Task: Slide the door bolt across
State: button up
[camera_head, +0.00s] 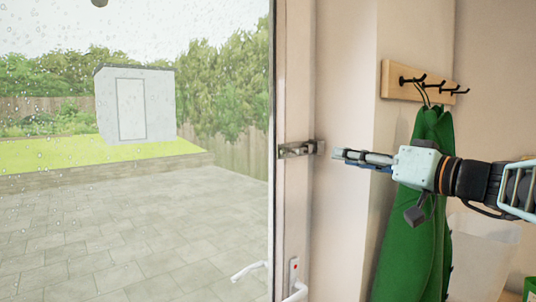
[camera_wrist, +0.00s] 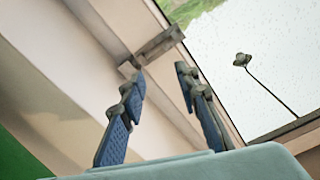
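The metal door bolt (camera_head: 296,149) sits on the white frame edge of the glass door, with a small bracket beside it on the jamb. In the wrist view the bolt (camera_wrist: 160,44) lies just beyond my fingertips, with the bracket partly behind the left finger. My gripper (camera_head: 338,155) is a short way right of the bolt in the head view, pointing left toward it. In the wrist view my gripper (camera_wrist: 159,72) has its two blue-padded fingers apart, with nothing between them. I cannot tell whether a fingertip touches the bracket.
A white door handle (camera_head: 294,278) is below the bolt. A wooden rack (camera_head: 400,82) with black hooks holds a green garment (camera_head: 420,205) close behind my arm. The wall corner (camera_head: 370,100) stands behind my gripper. A patio and shed (camera_head: 135,105) show through the wet glass.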

aim_at(302, 153)
jog(key=w+a+n+p, duration=0.1)
jog(key=w+a, duration=0.3)
jog(key=w+a+n+p, duration=0.1)
jog(key=w+a+p, duration=0.1)
jog(key=w+a, duration=0.2)
jog(key=shift+w+a+f, duration=0.1)
jog(key=shift+w+f, duration=0.1)
jog(key=shift+w, duration=0.2)
grip_shut()
dwell(0.3)
